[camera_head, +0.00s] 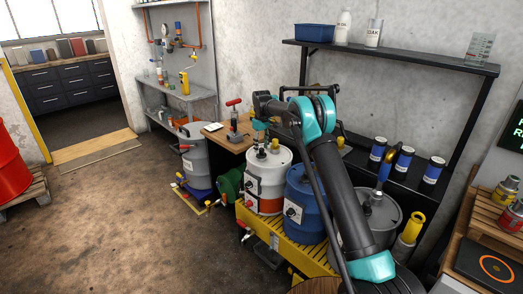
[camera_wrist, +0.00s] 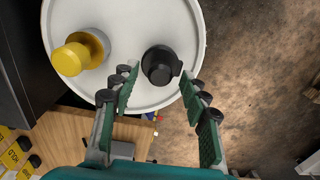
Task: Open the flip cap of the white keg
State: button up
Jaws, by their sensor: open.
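The white keg (camera_head: 266,182) stands on a yellow grated pallet, with an orange band near its bottom. Its round white lid (camera_wrist: 125,95) fills much of the wrist view. A black round cap (camera_wrist: 160,65) with a small tab on its right side sits on the lid; whether it is lifted at all I cannot tell. A yellow knob (camera_wrist: 80,55) stands to its left. My gripper (camera_wrist: 160,75) is open, with a finger on each side of the black cap and nothing held.
A blue drum (camera_head: 305,205) stands right beside the white keg, with a grey drum (camera_head: 383,215) further right. A wooden table (camera_head: 228,137) is behind the keg. A black shelf (camera_head: 400,62) rises behind. Open floor (camera_head: 130,215) lies to the left.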

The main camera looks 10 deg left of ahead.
jog(key=shift+f, duration=0.95)
grip_shut()
